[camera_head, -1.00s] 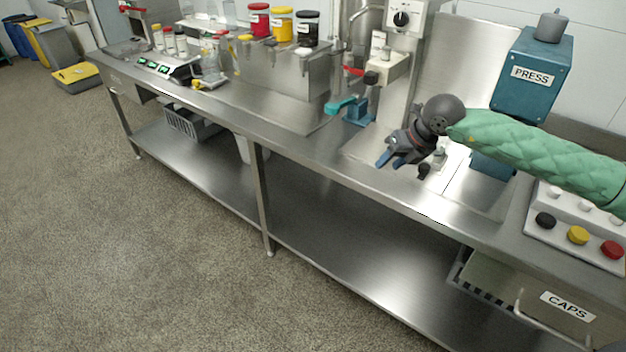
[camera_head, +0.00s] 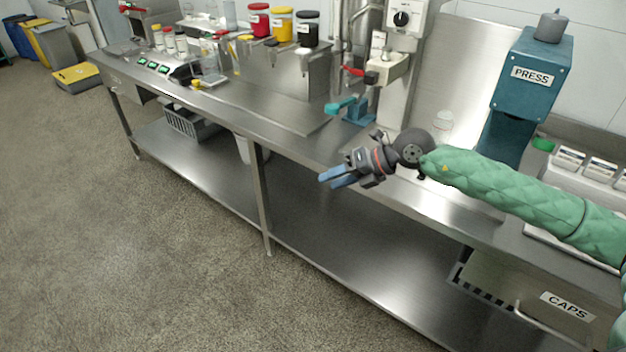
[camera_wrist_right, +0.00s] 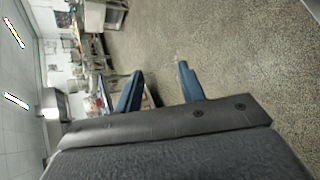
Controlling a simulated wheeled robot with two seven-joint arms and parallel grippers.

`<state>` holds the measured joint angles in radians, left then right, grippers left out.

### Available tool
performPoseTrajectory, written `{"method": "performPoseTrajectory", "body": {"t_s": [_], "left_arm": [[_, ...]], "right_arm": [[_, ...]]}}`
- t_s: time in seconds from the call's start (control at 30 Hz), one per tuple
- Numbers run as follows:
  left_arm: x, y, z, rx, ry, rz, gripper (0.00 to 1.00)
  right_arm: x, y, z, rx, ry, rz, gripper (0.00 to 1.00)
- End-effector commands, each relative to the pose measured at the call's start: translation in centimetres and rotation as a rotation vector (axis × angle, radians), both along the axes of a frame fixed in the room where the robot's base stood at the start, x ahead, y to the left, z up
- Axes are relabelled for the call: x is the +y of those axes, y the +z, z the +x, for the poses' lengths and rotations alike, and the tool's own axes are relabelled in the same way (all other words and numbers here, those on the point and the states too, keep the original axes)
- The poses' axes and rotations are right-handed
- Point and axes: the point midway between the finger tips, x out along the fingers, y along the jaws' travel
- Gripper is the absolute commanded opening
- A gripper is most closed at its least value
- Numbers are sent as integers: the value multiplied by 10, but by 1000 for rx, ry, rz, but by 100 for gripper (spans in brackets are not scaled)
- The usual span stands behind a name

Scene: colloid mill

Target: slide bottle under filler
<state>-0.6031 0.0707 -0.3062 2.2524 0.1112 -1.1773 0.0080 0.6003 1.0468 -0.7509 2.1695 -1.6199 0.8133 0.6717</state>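A clear bottle with a pale top (camera_head: 443,125) stands on the steel bench behind my right arm; its lower part is hidden. No label marks the filler. A steel column unit with a black dial (camera_head: 402,20) carries a pale spout block (camera_head: 388,68) with a red handle, left of the bottle. My right gripper (camera_head: 338,176) is over the bench's front edge, in front of and left of the bottle, apart from it. In the right wrist view its blue fingers (camera_wrist_right: 159,82) are spread with nothing between them. My left gripper is not in view.
A teal clamp-like piece (camera_head: 350,108) stands on the bench below the spout block. The blue press (camera_head: 531,75) is at right. A steel hopper box (camera_head: 285,72) and jars are at left. The bench between hopper and clamp is mostly clear.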

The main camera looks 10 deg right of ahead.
Motion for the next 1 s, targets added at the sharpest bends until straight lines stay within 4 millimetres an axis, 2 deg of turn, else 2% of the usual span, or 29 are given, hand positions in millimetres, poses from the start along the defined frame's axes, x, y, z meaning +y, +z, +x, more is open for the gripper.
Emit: {"method": "performPoseTrajectory", "body": {"t_s": [0.1,0.4,0.6,1.0], "left_arm": [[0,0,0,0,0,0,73],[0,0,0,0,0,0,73],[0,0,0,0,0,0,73],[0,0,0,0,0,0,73]], "right_arm": [[18,4,-6,3,7,86,40],[52,18,-17,4,4,285,40],[59,23,-20,5,-3,341,40],[60,24,-20,5,-3,345,40]]}}
